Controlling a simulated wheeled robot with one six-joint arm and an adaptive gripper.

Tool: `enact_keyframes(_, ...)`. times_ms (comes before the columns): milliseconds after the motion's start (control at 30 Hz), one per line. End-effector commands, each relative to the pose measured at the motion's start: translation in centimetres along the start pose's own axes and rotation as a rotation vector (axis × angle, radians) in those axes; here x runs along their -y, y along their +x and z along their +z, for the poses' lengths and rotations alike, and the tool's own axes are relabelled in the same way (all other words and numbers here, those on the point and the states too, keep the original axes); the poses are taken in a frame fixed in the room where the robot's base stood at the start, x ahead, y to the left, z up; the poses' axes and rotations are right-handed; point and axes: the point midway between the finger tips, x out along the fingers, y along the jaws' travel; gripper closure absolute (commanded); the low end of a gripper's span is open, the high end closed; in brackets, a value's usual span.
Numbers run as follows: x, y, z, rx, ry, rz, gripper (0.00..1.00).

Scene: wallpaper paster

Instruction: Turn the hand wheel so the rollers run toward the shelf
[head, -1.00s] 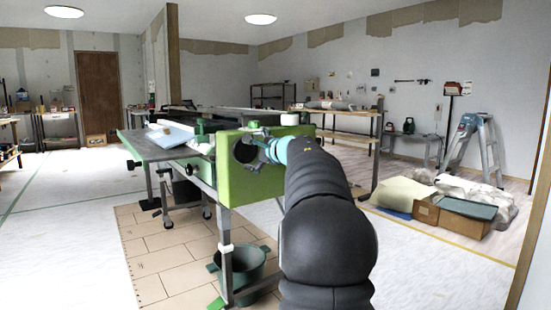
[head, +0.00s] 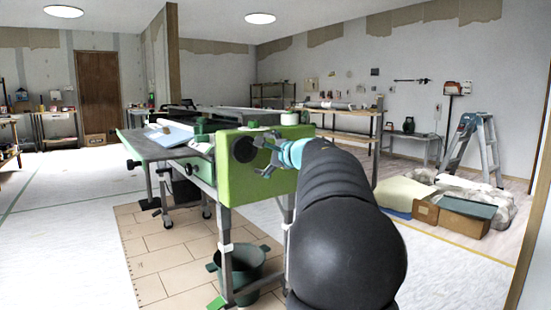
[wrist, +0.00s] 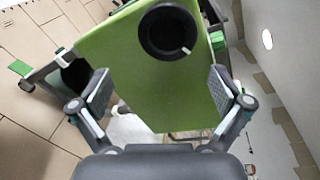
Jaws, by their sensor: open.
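The paster machine has a green end panel (head: 265,178) that carries a black round hand wheel (head: 243,149). In the wrist view the wheel (wrist: 168,32) is a dark ring with a small pale peg at its lower right, on the green panel (wrist: 150,85). My gripper (head: 269,153) is in front of the panel, just right of the wheel in the head view. In the wrist view my gripper (wrist: 161,93) is open and empty, with the wheel above and between its fingers. The rollers cannot be made out. A wooden shelf (head: 345,138) stands behind the machine.
A green bucket (head: 240,268) stands under the machine. Boxes (head: 463,217) and a stepladder (head: 478,140) are on the right. A dark rack (head: 272,90) stands at the back wall. The floor left of the machine is largely clear.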

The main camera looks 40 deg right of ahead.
Motion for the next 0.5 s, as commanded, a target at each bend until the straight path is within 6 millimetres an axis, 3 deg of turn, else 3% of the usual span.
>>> enact_keyframes(500, -0.4, -3.1, -0.1, -0.001, 0.000, -0.002, 0.00)
